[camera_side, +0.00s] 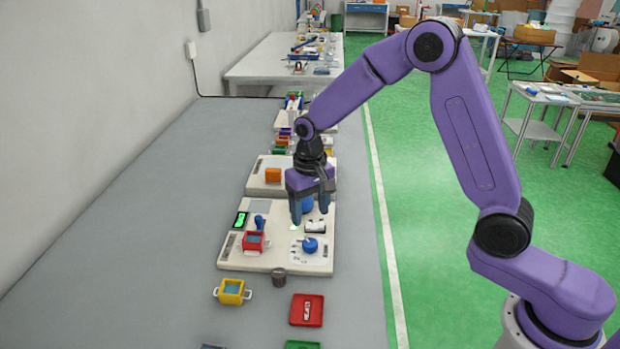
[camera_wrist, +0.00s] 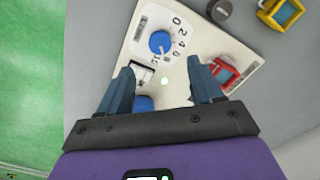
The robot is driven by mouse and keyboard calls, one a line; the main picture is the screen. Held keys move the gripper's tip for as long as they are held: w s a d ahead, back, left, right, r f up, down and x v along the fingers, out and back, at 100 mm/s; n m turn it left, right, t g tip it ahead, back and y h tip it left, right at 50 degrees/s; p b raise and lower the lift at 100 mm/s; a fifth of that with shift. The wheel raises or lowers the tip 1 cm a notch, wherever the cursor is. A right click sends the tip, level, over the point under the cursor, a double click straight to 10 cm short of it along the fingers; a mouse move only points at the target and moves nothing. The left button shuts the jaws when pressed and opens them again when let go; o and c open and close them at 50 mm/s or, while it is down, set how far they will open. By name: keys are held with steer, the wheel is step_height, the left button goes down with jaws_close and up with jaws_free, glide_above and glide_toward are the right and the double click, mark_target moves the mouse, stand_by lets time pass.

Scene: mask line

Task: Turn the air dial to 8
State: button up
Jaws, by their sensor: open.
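The air dial is a blue round knob (camera_side: 310,244) on a white scale at the front right of the cream panel (camera_side: 240,262). In the wrist view the knob (camera_wrist: 160,42) sits inside a printed scale of even numbers from 0 to 10. I cannot tell surely which number its pointer marks. My gripper (camera_side: 310,217) points down over the panel, behind the dial in the side view. In the wrist view my gripper (camera_wrist: 160,68) has its fingers spread with nothing held between them. The dial lies ahead of the fingertips, apart from them.
A white switch block (camera_side: 316,226) is near the dial. A red frame (camera_side: 254,241), a blue lever (camera_side: 260,221) and a green display (camera_side: 240,219) are at the panel's left. A grey cylinder (camera_side: 279,275), yellow box (camera_side: 231,291) and red tray (camera_side: 307,309) lie in front.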

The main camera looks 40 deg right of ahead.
step_height(320, 180, up, 8)
steer(key=shift+r, duration=0.25)
steer(key=s+d+n, duration=0.3)
steer(key=s+n, duration=0.4)
steer(key=s, duration=0.9)
steer(key=s+d+n, duration=0.2)
steer(key=s+n, duration=0.5)
steer(key=s, duration=0.9)
steer(key=shift+s+d+f, duration=0.15)
steer(key=shift+d+f, duration=0.1)
steer(key=shift+d, duration=0.15)
